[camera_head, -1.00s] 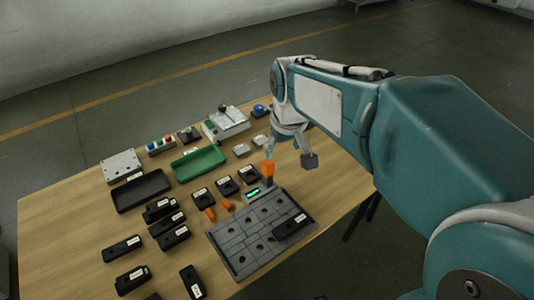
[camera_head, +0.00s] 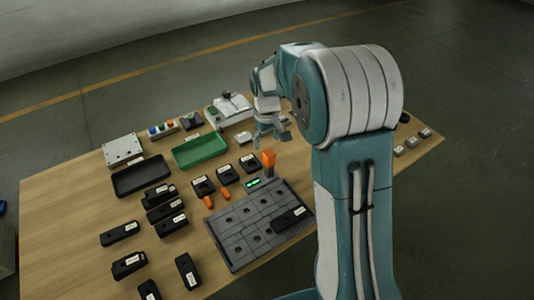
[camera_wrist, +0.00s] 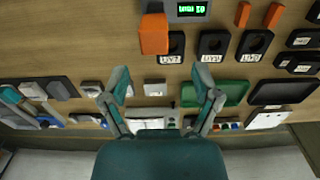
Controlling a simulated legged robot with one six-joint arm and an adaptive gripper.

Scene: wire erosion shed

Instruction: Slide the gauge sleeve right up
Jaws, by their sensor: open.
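The orange gauge sleeve (camera_head: 269,159) sits on a short grey post beside a small gauge with a green lit display (camera_head: 253,183), at the back edge of the grey plate. In the wrist view the sleeve (camera_wrist: 153,35) is at the top, just left of the display (camera_wrist: 191,9). My gripper (camera_head: 272,138) is open and empty, above the table and a little behind the sleeve. In the wrist view its two fingers (camera_wrist: 158,72) are spread wide, and the sleeve lies beyond their tips. I cannot tell how high the sleeve sits on its post.
The grey plate (camera_head: 235,236) has holes and a black labelled block. A green tray (camera_head: 200,151), a black tray (camera_head: 141,178) and a button box (camera_head: 161,130) lie farther back.

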